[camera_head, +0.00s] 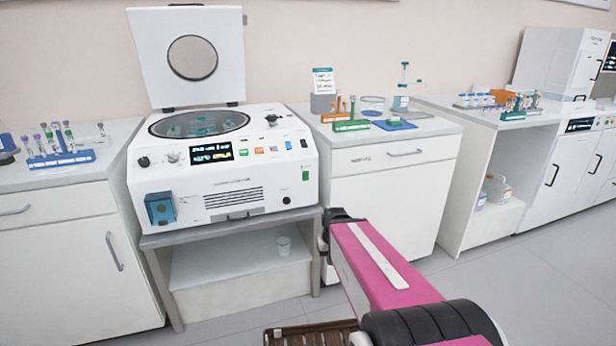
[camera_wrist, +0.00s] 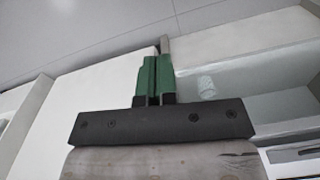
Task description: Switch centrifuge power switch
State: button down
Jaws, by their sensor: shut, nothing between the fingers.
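The white centrifuge (camera_head: 222,160) stands on a grey table in the head view, with its round-windowed lid (camera_head: 190,58) raised. Its front has a lit display, knobs and small coloured buttons. A small green switch (camera_head: 305,173) is at the lower right of the front; I cannot read any power label. My gripper shows in the wrist view, its two green fingers (camera_wrist: 154,78) together and empty. In the head view my pink arm reaches to the table's right side, below the centrifuge, and the fingers are hidden. The switch is not in the wrist view.
A brown slatted item lies on the floor.

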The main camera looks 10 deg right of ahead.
aim_at(310, 173)
jog(key=w+d+r+n+t+y, duration=0.1)
jog(key=w+r+n+t+y, duration=0.1)
jog(key=w+r+n, duration=0.7)
jog(key=w+d+r+n+t+y, duration=0.1)
jog(key=w+r+n, duration=0.8)
jog(key=r, duration=0.9)
jog(key=w+t+y, duration=0.1)
jog(key=y, duration=0.1)
jog(key=shift+w+t+y, duration=0.3)
jog(key=shift+t, duration=0.1)
jog(key=shift+r, duration=0.1)
jog(key=x, duration=0.3)
jog(key=w+x, duration=0.1)
jog(key=x, duration=0.3)
jog(key=w+r+x, duration=0.1)
jog(key=x, duration=0.3)
jog(key=shift+w+a+r, duration=0.1)
jog(key=shift+w+a, duration=0.05)
jog(key=shift+w, duration=0.65)
